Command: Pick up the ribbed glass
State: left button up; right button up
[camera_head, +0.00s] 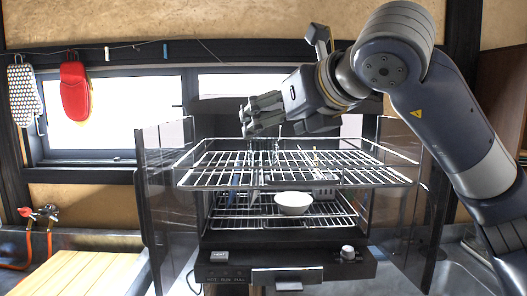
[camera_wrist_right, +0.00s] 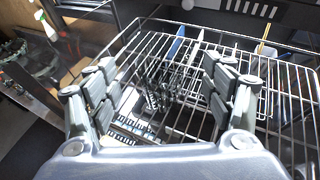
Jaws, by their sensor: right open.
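My right gripper (camera_head: 258,118) is at the upper wire rack, at its left-centre part in the head view. In the right wrist view my right gripper (camera_wrist_right: 158,92) is open, with its two fingers wide apart. Between them, a dark, see-through, ribbed shape (camera_wrist_right: 158,84) stands at the rack; it looks like the ribbed glass, but its outline blends with the wires. In the head view the ribbed glass (camera_head: 262,152) is only faintly visible just below the fingertips. I cannot tell whether a finger touches it. My left gripper is in neither view.
The upper wire rack (camera_head: 300,181) juts out of a dark cabinet with open see-through doors (camera_head: 168,185). A white bowl (camera_head: 293,203) sits on the lower rack. Blue and white long utensils (camera_wrist_right: 178,46) lie near the glass. A slatted wooden board (camera_head: 75,272) lies at left.

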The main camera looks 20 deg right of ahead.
aim_at(263, 132)
jog(key=p+x, duration=0.1)
jog(key=x, duration=0.3)
jog(key=shift+w+f+p, duration=0.25)
jog(key=shift+f+p, duration=0.05)
jog(key=shift+p, duration=0.05)
jog(key=shift+w+f, duration=0.3)
jog(key=shift+w, duration=0.2)
jog(key=shift+a, duration=0.1)
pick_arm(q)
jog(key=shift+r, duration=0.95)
pick_arm(e)
jog(key=c, duration=1.2)
